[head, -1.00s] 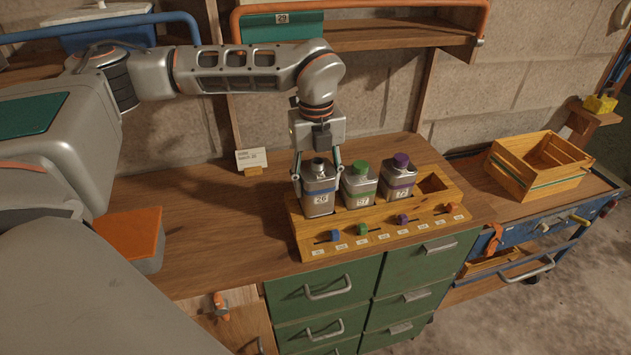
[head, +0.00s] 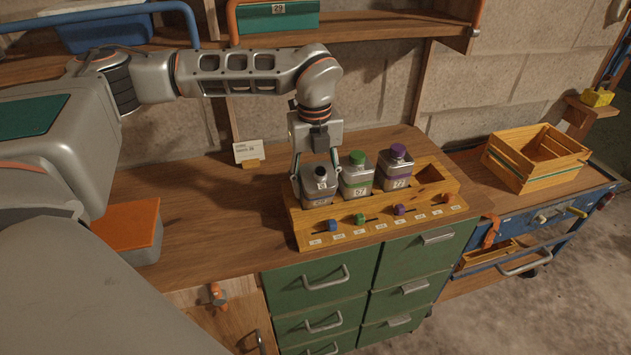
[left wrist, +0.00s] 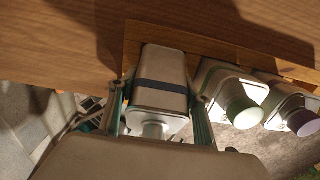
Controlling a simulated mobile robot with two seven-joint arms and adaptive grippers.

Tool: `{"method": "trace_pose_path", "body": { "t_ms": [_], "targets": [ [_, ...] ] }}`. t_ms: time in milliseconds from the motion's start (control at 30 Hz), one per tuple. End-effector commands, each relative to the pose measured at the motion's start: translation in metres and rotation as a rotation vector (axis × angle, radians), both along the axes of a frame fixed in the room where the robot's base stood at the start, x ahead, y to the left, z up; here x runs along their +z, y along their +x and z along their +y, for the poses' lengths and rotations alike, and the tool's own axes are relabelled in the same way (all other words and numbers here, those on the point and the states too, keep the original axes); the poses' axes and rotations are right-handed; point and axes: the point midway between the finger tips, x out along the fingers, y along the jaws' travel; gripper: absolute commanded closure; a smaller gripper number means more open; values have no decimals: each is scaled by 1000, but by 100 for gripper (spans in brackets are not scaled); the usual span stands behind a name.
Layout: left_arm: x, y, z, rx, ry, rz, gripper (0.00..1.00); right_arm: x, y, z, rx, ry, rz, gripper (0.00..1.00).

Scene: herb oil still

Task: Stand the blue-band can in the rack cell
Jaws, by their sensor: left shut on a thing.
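The blue-band can (head: 316,188) is a grey metal can with a dark top opening. It stands about upright at the leftmost cell of the wooden rack (head: 308,224), with its lower part hidden behind the rack's front. Its dark blue band (left wrist: 160,87) shows in the left wrist view. My left gripper (head: 317,172) is shut on the can, one finger on each side. Whether the can touches the cell floor cannot be seen. A green-capped can (head: 356,178) and a purple-capped can (head: 395,170) stand in neighbouring cells. My right gripper is not in view.
The rack's rightmost cell (head: 430,174) is empty. Small coloured knobs, including a blue one (head: 332,225), line the rack front. A slatted crate (head: 535,160) stands on the blue cart at right. A card (head: 248,152) stands behind.

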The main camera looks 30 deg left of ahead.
Motion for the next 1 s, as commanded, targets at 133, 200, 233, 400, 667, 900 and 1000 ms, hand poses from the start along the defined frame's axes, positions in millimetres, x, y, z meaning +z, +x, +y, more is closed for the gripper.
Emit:
{"method": "trace_pose_path", "body": {
  "t_ms": [133, 200, 233, 400, 667, 900, 1000],
  "targets": [
    [-8, 1, 8, 12, 13, 1, 100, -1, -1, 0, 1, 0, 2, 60],
    [-9, 1, 8, 12, 13, 1, 100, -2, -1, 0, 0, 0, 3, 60],
    [-9, 1, 8, 13, 13, 1, 100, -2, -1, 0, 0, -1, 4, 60],
    [-10, 1, 9, 13, 13, 0, 100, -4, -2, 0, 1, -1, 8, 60],
    [-11, 1, 9, 13, 13, 0, 47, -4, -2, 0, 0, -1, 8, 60],
    [-8, 1, 5, 7, 9, -1, 32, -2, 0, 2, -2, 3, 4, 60],
    [-7, 1, 4, 6, 8, -2, 32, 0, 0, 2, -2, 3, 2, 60]
  ]
}}
